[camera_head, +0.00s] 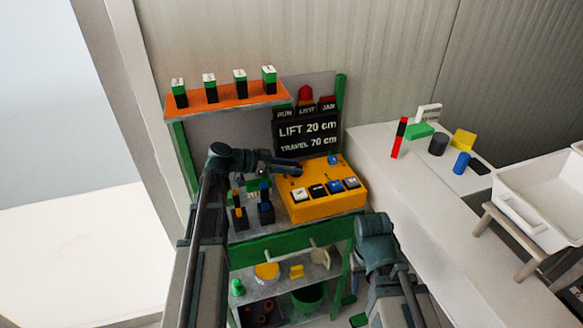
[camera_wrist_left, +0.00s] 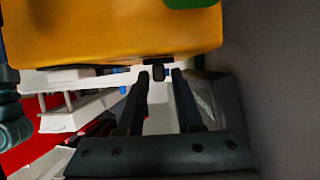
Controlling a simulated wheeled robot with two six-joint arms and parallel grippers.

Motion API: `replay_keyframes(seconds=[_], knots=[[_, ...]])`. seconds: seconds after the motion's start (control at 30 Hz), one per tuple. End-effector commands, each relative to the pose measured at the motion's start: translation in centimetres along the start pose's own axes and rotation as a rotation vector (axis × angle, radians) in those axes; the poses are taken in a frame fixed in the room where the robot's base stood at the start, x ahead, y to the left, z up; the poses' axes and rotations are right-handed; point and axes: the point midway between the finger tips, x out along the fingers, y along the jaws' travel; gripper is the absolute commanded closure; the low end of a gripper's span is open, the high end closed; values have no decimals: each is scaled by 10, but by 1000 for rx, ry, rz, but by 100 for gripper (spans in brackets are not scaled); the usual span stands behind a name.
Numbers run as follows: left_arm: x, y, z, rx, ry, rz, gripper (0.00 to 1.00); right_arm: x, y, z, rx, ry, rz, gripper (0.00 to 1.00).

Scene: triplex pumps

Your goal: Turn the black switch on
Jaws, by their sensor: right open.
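A yellow control box (camera_head: 325,208) stands on the green-framed bench, with a row of switches along its sloped top. The black switch (camera_head: 317,190) sits between a white one and a blue one; whether it is on or off is too small to tell. My left gripper (camera_head: 296,170) is at the box's upper left edge, behind the row. In the left wrist view, the left gripper (camera_wrist_left: 160,74) shows two fingers apart below the yellow box (camera_wrist_left: 115,35), and a small dark piece (camera_wrist_left: 158,71) appears between their tips. My right gripper's fingers are hidden; only my right arm shows.
A black sign (camera_head: 306,131) reading "LIFT 20 cm, TRAVEL 70 cm" stands behind the box. An orange shelf (camera_head: 225,101) with several green-and-black items is at upper left. A white counter (camera_head: 420,185) with small objects and a white tub (camera_head: 545,195) are at right.

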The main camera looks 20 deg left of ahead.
Motion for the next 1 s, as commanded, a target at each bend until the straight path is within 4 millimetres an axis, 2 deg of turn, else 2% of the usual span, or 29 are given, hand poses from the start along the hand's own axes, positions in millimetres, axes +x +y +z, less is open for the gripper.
replay_keyframes(seconds=[0.03,0.17,0.47,0.8,1.0], knots=[[0,0,0,0,0,0,76,0,0,0,0,0,0,50],[0,0,0,0,0,0,99,0,0,0,0,0,0,50],[0,1,0,-3,0,-7,100,0,0,0,0,0,0,50],[0,7,0,-88,-2,-213,100,0,0,0,0,0,0,50],[0,4,0,-102,0,-247,100,0,0,0,0,0,0,50]])
